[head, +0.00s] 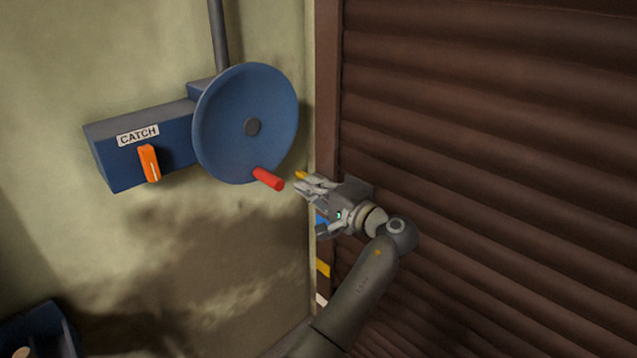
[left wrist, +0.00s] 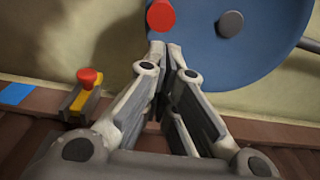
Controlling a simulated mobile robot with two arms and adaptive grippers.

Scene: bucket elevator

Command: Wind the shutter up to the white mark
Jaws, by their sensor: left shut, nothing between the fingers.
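The blue wheel (head: 245,95) is on the wall, with a red handle (head: 268,179) sticking out at its lower edge. The wheel (left wrist: 225,60) and the end of the red handle (left wrist: 160,15) also show in the left wrist view. The brown slatted shutter (head: 490,130) fills the right side. A white mark (head: 321,299) is low on its frame, under a yellow mark (head: 322,267) and a blue one (head: 321,217). My left gripper (head: 300,186) is shut and empty, just right of the handle and apparently apart from it. My right gripper is not in view.
A blue box labelled CATCH (head: 110,165) with an orange lever (head: 150,163) is left of the wheel. A small yellow-and-grey block with a red knob (left wrist: 88,78) shows in the left wrist view. A dark blue object (head: 40,330) is at the lower left.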

